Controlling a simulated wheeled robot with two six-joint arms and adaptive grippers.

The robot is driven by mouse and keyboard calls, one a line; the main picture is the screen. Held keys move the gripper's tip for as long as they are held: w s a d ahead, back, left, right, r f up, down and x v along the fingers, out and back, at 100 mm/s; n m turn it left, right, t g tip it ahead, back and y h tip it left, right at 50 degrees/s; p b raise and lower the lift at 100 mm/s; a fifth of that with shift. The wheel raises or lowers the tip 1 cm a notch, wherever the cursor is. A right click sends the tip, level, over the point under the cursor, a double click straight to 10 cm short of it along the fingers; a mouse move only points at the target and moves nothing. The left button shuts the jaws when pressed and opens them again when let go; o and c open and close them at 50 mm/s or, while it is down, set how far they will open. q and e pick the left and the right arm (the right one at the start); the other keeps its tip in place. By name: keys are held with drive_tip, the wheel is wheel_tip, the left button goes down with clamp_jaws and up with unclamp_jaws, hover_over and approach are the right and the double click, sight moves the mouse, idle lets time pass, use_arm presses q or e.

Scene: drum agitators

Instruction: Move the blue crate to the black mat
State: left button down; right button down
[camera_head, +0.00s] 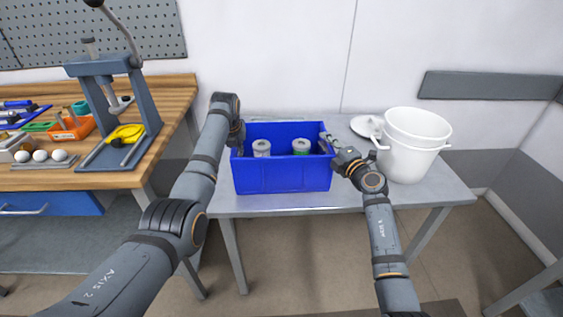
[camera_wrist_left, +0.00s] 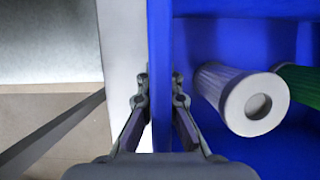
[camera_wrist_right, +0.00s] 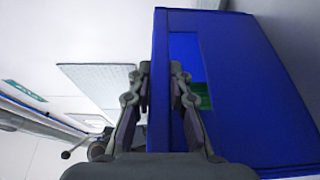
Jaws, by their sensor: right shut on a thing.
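The blue crate (camera_head: 282,177) is upright over the grey table, near its left end; I cannot tell whether it touches the top. It holds two canisters with pale tops, one grey (camera_head: 262,148) and one green (camera_head: 301,147). My left gripper (camera_head: 240,142) is at the crate's left wall; in the left wrist view its fingers (camera_wrist_left: 160,95) straddle that wall, but whether they clamp it is unclear. My right gripper (camera_head: 328,141) is shut on the right wall, which shows between its fingers in the right wrist view (camera_wrist_right: 160,95). No black mat is clearly visible.
White buckets (camera_head: 405,160), one inside another, stand on the grey table (camera_head: 430,194) close right of my right gripper, with a white plate (camera_head: 362,126) behind. A wooden workbench (camera_head: 170,107) with a press (camera_head: 110,100) and tools is at left. The wall is close behind.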

use_arm(q)
drive_tip(key=shift+r, duration=0.25)
use_arm(e)
drive_tip(key=shift+r, duration=0.2)
